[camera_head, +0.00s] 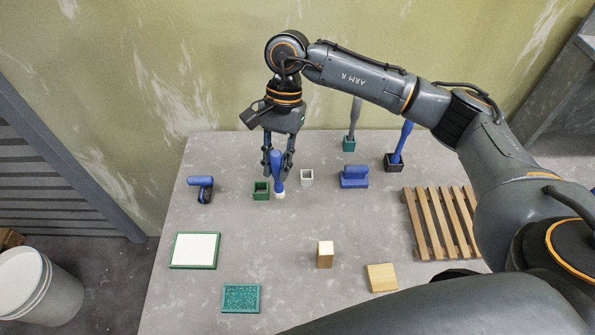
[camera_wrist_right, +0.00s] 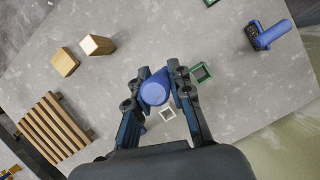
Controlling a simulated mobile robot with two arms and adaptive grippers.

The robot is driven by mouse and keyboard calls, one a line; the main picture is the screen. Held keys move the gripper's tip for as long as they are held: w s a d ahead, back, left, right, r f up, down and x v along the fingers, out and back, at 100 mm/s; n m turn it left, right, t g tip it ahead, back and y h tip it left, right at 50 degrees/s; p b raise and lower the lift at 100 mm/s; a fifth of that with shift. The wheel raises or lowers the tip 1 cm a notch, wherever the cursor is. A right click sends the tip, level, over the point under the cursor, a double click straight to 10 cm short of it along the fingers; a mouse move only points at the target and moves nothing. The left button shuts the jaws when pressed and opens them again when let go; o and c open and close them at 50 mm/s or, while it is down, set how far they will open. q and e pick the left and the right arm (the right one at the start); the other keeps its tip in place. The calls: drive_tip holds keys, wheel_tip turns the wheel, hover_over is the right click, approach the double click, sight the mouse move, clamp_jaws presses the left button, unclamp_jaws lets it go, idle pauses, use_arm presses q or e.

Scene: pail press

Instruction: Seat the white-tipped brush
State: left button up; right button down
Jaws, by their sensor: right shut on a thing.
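My right gripper (camera_head: 277,172) points down and is shut on the white-tipped brush (camera_head: 277,168), which has a blue handle. The brush hangs nearly upright, its white tip (camera_head: 281,195) down. In the head view the tip shows just right of the small green square holder (camera_head: 261,190) and left of the small white square holder (camera_head: 306,177). Both holders look empty. In the right wrist view the blue handle end (camera_wrist_right: 155,92) sits between the fingers, with the green holder (camera_wrist_right: 201,72) and white holder (camera_wrist_right: 167,113) beside it. Whether the tip touches anything cannot be told. My left gripper is not in view.
A grey-handled brush stands in a teal cup (camera_head: 349,144); a blue-handled one leans in a black cup (camera_head: 393,163). Blue tools (camera_head: 354,178) (camera_head: 201,188) lie either side. Wooden blocks (camera_head: 325,254), a slatted rack (camera_head: 440,222) and green-edged trays (camera_head: 194,250) occupy the front.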

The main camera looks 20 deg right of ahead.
drive_tip(key=w+a+m+t+y+p, duration=0.1)
drive_tip(key=w+a+m+t+p, duration=0.1)
drive_tip(key=w+m, duration=0.5)
drive_tip(key=shift+w+a+r+m+t+y, duration=0.25)
drive_tip(key=shift+m+t+y, duration=0.2)
drive_tip(key=shift+m, duration=0.75)
wheel_tip(320, 180, down, 4)
drive_tip(key=b, duration=0.5)
drive_tip(key=shift+f, duration=0.15)
drive_tip(key=shift+s, duration=0.1)
drive_tip(key=shift+b, duration=0.5)
